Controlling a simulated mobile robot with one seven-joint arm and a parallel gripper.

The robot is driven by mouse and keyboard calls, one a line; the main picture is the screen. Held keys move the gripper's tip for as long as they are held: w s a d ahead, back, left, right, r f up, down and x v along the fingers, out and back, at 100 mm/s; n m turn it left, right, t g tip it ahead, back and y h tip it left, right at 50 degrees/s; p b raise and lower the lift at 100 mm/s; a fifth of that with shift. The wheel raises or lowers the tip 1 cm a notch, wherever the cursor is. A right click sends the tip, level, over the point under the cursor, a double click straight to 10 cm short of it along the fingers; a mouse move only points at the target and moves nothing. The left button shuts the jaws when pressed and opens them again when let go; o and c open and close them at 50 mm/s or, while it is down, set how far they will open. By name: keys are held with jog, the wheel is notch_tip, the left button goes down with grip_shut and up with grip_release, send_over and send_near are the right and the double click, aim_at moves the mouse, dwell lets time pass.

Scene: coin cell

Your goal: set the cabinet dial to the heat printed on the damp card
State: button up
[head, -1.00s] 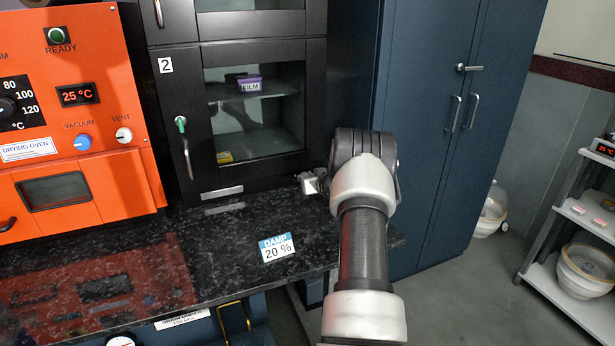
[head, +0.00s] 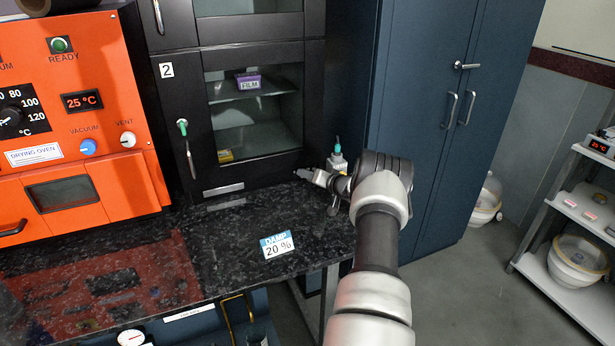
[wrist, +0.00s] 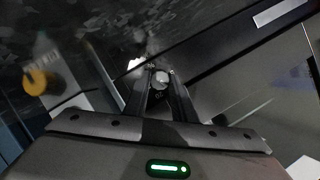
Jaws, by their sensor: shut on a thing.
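The damp card (head: 278,245) lies on the black benchtop and reads "DAMP 20 %"; no heat figure shows on it. A black dial (head: 10,118) with a °C scale marked 80, 100 and 120 is on the orange drying oven (head: 100,165) at the left. The oven display (head: 82,101) reads 25 °C. My gripper (head: 318,178) is low over the back of the bench, by the lower right corner of cabinet 2. In the wrist view my gripper (wrist: 160,85) is shut on a small round grey thing (wrist: 160,79), which I cannot identify.
Black cabinet 2 (head: 195,150) has a glass door, a green-topped knob (head: 182,127) and a purple FILM box (head: 248,82) inside. A teal-capped bottle (head: 337,157) stands just behind my gripper. A blue cupboard (head: 425,120) is right of the bench. The bench around the card is clear.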

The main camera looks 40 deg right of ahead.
dwell(0.5)
jog(key=o, duration=1.1)
